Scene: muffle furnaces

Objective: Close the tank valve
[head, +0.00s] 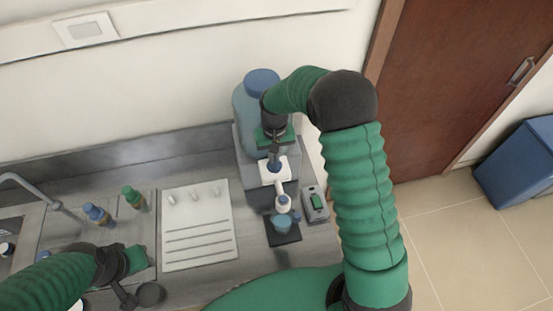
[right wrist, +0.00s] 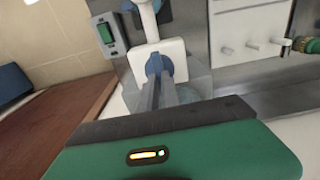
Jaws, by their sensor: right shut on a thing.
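A translucent blue-grey tank with a blue cap (head: 262,82) stands against the wall in the head view. A white valve block (head: 268,178) with a small blue valve handle (head: 275,169) sits at its front. My right gripper (head: 274,160) reaches down in front of the tank and is shut on the blue handle. In the right wrist view, the blue handle (right wrist: 159,64) shows at the fingertips, in front of the white block (right wrist: 174,50). The fingers hide part of the handle. My left gripper (head: 137,288) hangs low at the left, away from the tank; its jaw state is unclear.
A white spout (head: 283,201) stands over a small blue cup (head: 282,224) on a dark pad.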

